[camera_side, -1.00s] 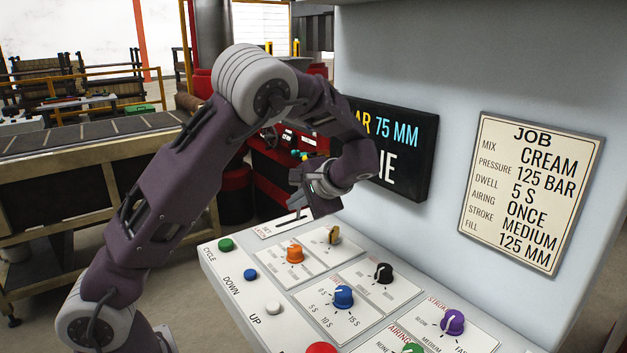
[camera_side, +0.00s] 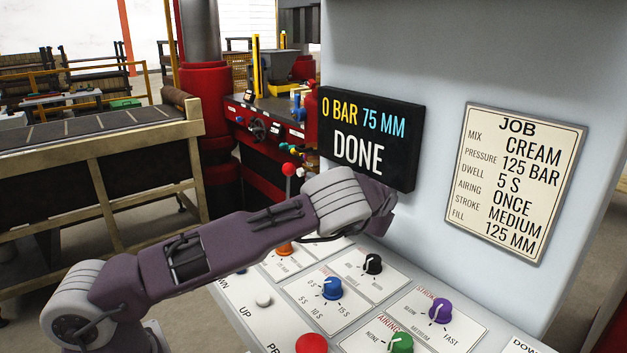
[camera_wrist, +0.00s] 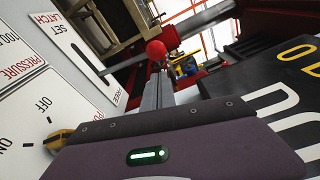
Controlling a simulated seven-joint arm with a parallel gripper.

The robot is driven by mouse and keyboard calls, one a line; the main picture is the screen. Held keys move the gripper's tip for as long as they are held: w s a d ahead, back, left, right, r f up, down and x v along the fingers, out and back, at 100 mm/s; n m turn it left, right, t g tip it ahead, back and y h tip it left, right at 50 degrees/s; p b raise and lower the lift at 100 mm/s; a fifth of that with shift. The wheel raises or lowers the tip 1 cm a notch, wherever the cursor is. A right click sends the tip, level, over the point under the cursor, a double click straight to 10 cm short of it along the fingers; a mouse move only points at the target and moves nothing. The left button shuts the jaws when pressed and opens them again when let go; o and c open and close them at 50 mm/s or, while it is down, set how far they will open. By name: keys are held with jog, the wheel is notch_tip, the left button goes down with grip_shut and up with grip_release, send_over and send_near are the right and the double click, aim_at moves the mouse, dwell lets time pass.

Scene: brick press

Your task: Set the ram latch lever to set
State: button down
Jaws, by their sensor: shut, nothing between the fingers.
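The ram latch lever has a red ball knob (camera_side: 289,169) on a thin light stem, rising behind my arm in the side view. The wrist view shows the red ball (camera_wrist: 155,50) just beyond my fingertips; whether they touch cannot be told. The white latch plate (camera_wrist: 55,22) is marked SET at its upper-left end and FREE at its lower-right end, with a dark slot between. The stem meets the plate near the slot; its exact position there is unclear. My gripper (camera_wrist: 158,78) is shut and empty. In the side view it is hidden behind my arm.
The control panel holds an orange knob (camera_side: 285,248), blue knob (camera_side: 332,288), black knob (camera_side: 373,264) and purple knob (camera_side: 440,311). A yellow knob (camera_wrist: 58,140) is close to my wrist. The display (camera_side: 370,140) reads 0 BAR 75 MM DONE. A job card (camera_side: 515,182) hangs right.

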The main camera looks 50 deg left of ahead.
jog(key=a, duration=0.6)
jog(key=shift+w+a+f, duration=0.15)
jog(key=shift+w+a, duration=0.2)
jog(key=shift+w, duration=0.1)
jog(key=shift+s, duration=0.1)
jog(key=shift+s+f+n+y, duration=0.25)
jog(key=shift+s+f+n, duration=0.05)
jog(key=shift+s+n, duration=1.6)
jog(key=shift+s+f+n+y, duration=0.2)
jog(key=shift+s+f+n, duration=0.15)
jog(key=shift+s+n, duration=1.55)
jog(key=shift+s+f+n+y, duration=0.3)
jog(key=shift+s+n, duration=1.3)
jog(key=shift+s, duration=0.6)
jog(key=shift+s+f, duration=0.15)
jog(key=shift+f, duration=0.05)
